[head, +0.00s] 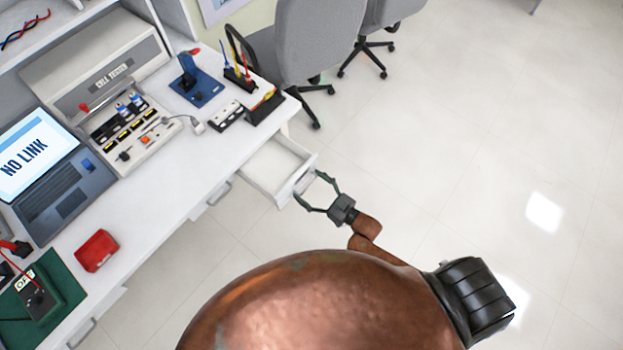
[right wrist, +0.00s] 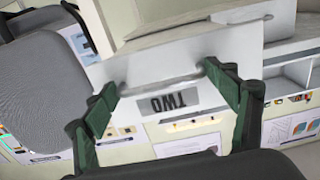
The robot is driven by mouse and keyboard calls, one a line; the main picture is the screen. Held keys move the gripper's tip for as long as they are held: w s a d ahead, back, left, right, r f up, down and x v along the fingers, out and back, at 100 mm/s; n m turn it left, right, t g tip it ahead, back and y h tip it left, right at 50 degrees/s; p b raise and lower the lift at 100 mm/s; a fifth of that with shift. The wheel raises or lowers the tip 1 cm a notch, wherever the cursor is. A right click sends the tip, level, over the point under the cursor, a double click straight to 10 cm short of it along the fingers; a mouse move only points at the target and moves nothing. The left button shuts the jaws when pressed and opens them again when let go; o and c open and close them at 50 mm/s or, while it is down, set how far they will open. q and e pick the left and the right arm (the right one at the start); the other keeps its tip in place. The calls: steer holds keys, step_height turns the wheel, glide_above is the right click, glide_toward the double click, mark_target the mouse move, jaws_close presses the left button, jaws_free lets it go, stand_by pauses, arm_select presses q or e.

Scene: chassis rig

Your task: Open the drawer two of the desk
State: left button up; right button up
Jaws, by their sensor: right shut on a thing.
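Drawer two (head: 268,165) is a white drawer at the right end of the white desk (head: 152,200). It stands pulled out, and the inside that shows is empty. In the right wrist view its front (right wrist: 205,55) carries a grey label (right wrist: 178,101) reading TWO, upside down. My right gripper (head: 307,185) is at the drawer's front, its green fingers on both ends of the handle (right wrist: 160,84), and it is shut on that handle. The fingers hide part of the handle. My left gripper is not in view.
Other closed drawers with grey handles (head: 219,193) are along the desk's front. A laptop (head: 66,190), a cell tester (head: 110,80), a red box (head: 96,251) and tools stand on top. Grey chairs (head: 312,45) are beyond the desk's right end. The floor (head: 450,130) to the right is clear.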

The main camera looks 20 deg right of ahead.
steer(key=shift+s, duration=0.15)
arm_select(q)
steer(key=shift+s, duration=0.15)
arm_select(e)
steer(key=o, duration=1.6)
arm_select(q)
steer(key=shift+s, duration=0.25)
arm_select(e)
steer(key=shift+o, duration=0.2)
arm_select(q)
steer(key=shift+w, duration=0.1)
arm_select(e)
steer(key=shift+d, duration=0.1)
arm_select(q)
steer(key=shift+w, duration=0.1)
arm_select(e)
steer(key=v, duration=1.2)
